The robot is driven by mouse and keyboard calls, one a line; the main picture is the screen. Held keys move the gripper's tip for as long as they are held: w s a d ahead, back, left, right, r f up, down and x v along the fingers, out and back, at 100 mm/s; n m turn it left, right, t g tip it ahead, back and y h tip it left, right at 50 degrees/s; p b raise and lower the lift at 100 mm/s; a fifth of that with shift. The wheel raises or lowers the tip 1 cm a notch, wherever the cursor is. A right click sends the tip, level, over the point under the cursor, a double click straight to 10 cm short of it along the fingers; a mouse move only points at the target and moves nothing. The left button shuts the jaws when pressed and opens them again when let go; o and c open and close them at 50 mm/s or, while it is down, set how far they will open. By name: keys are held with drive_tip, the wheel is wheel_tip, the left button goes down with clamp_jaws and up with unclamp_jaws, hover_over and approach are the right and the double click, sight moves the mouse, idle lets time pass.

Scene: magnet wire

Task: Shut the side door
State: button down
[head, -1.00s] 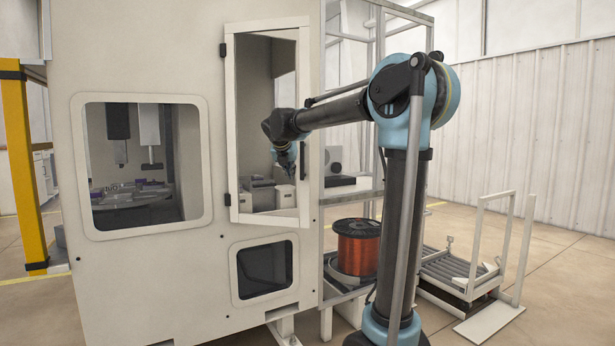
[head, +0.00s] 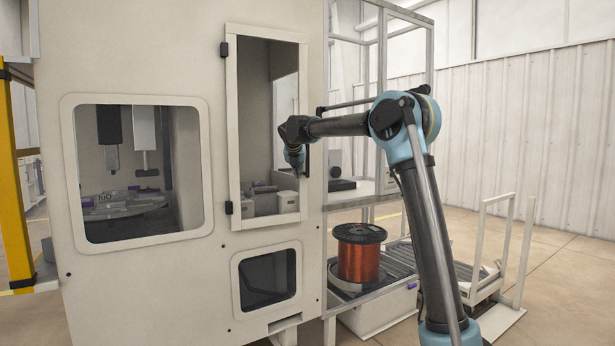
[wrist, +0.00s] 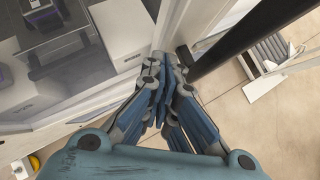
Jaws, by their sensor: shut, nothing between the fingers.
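The side door (head: 232,130) is a tall, narrow, white-framed glass door on the pale machine cabinet, with hinges on its left edge. It looks flush or nearly flush with the cabinet wall; a small gap cannot be ruled out. The fingertips are close to the white door frame (wrist: 172,28) and dark handle bar (wrist: 235,45); contact cannot be told.
A wide window (head: 68,165) lies left of the door and a small one (head: 265,277) below it. An open metal frame (head: 430,60) and a copper wire spool (head: 360,258) stand to the right. Floor at the far right is partly clear, beside a white cart (head: 505,240).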

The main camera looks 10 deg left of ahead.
drive_tip(key=shift+w+a, duration=0.4)
drive_tip(key=shift+w, duration=0.25)
drive_tip(key=shift+w+a, duration=0.35)
drive_tip(key=shift+w, duration=0.25)
drive_tip(key=shift+d, duration=0.1)
